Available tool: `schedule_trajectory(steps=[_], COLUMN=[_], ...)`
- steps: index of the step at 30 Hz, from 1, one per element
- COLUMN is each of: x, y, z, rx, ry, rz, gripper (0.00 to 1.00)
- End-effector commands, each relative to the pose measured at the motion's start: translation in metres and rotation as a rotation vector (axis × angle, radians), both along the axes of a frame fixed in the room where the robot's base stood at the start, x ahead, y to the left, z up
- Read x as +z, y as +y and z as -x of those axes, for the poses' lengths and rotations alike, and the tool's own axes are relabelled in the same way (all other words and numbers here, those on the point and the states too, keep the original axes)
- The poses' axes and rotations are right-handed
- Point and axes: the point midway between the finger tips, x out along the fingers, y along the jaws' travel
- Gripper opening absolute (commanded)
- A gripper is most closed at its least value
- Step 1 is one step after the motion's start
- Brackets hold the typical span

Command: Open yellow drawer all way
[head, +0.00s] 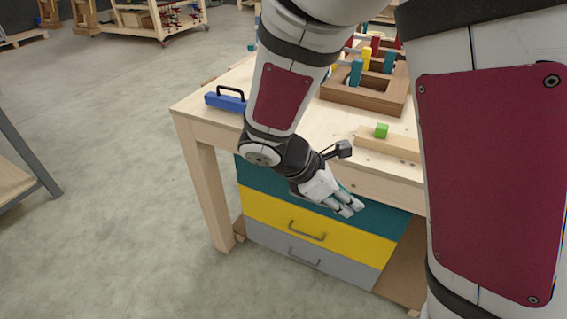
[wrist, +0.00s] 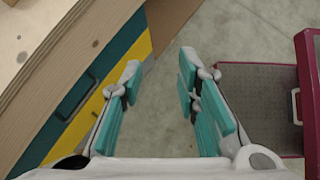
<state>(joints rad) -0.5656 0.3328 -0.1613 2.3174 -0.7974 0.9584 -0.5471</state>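The yellow drawer (head: 312,231) is the middle one of three in a cabinet under the wooden workbench, and its front looks flush with the others. Its dark bar handle (head: 307,232) is in plain view. In the wrist view, a strip of the yellow drawer front (wrist: 84,122) shows beside the teal drawer (wrist: 84,84). My gripper (head: 350,208) is in front of the teal top drawer, above the yellow handle and apart from it. In the wrist view its teal-padded fingers (wrist: 160,105) are spread, with only floor between them.
A grey drawer (head: 318,262) is below the yellow one. A red-framed cart (wrist: 262,110) stands at right in the wrist view.

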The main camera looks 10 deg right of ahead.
Motion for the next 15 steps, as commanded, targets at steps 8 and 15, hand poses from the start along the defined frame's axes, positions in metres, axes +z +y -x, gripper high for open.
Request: schedule_trajectory(steps=[8, 15], x=[-0.122, -0.222], y=[0.020, 0.041], z=[-0.049, -0.080], rx=[0.446, 0.821], ry=[0.296, 0.554], rz=[0.299, 0.575], gripper=[0.30, 0.30])
